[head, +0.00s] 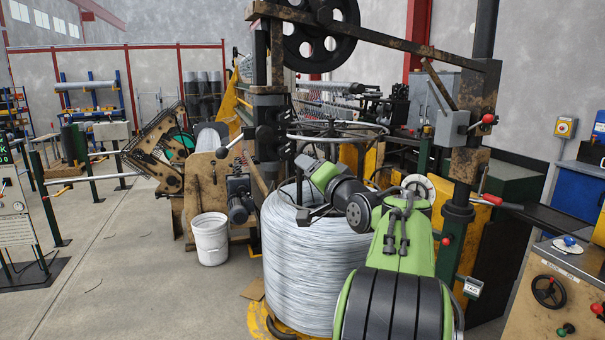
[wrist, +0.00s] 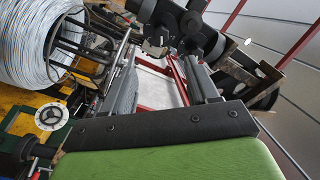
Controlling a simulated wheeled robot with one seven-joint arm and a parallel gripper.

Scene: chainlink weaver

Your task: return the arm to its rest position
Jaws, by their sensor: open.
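My green and black arm reaches up from the lower right in the head view, in front of a large coil of silvery wire (head: 300,265). My gripper (head: 293,203) is at its left end, over the upper front of the coil as seen there. In the wrist view my gripper (wrist: 162,70) shows two dark fingers standing apart, with nothing between them. The coil also shows at the upper left of the wrist view (wrist: 30,45). Whether the arm touches the coil cannot be told. Part of the coil is hidden behind the arm.
A rusty machine frame with a black wheel (head: 320,30) rises above the coil. A white bucket (head: 210,238) stands left of it. A control desk (head: 565,290) with a handwheel is at the right. The concrete floor (head: 130,280) at the left is mostly clear.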

